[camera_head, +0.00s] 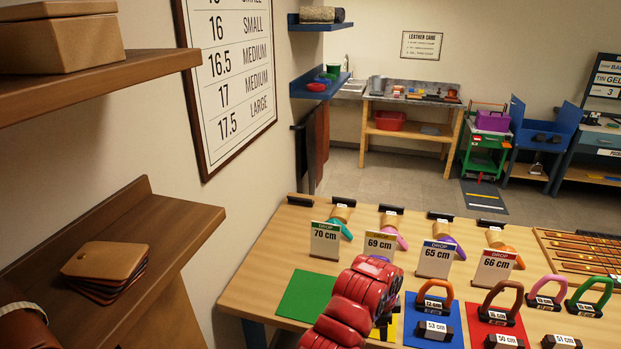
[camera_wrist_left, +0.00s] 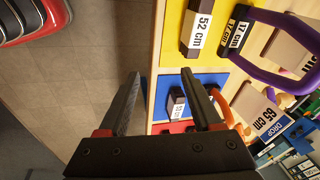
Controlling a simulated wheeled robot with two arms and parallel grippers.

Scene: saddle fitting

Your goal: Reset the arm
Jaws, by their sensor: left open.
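My left arm (camera_head: 355,305), red, reaches over the near left part of the wooden table in the head view. Its gripper is hidden there. In the left wrist view the left gripper (camera_wrist_left: 162,77) is open and empty, with its fingers over the table's front edge. Beyond the fingers are a dark block labelled 52 cm (camera_wrist_left: 197,30) and a purple loop (camera_wrist_left: 290,20) on a yellow mat (camera_wrist_left: 172,35). A blue mat (camera_wrist_left: 165,85) with another labelled block lies closer to the fingers. My right gripper is in neither view.
The table (camera_head: 255,290) holds a green mat (camera_head: 305,297), upright DROP cards (camera_head: 437,260), several coloured loops (camera_head: 500,298) and labelled blocks. Wooden shelves (camera_head: 160,230) stick out from the left wall. Bare floor (camera_wrist_left: 105,65) lies in front of the table.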

